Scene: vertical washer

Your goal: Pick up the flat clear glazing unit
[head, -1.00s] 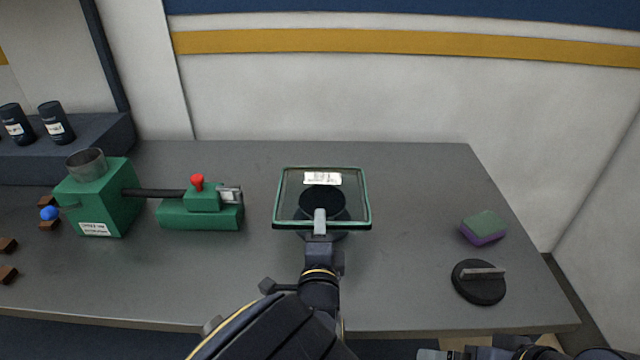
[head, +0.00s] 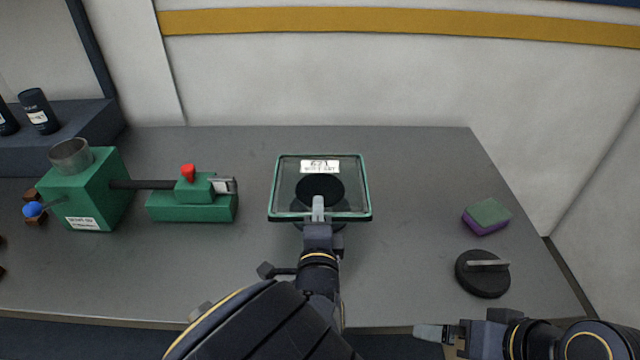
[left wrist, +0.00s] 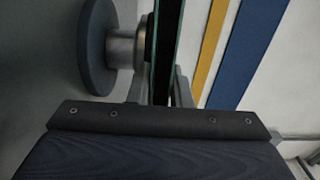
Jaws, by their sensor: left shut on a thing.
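The flat clear glazing unit (head: 354,178) is a square pane with green edges and a white label near its far edge. A black round pad (head: 320,187) shows through it. My left gripper (head: 318,207) is shut on the middle of the pane's near edge. In the left wrist view the pane (left wrist: 166,40) stands edge-on between the two fingers (left wrist: 158,90), and a stand (left wrist: 98,48) with a round base and metal post is beside its face. My right gripper (head: 432,333) is low at the right, away from the pane; its jaw opening is unclear.
A green machine (head: 90,188) with a glass cup and a green block (head: 190,207) with a red knob are left of the pane. A green-purple sponge (head: 487,216) and a black disc with a handle (head: 483,273) lie at the right. Table between is clear.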

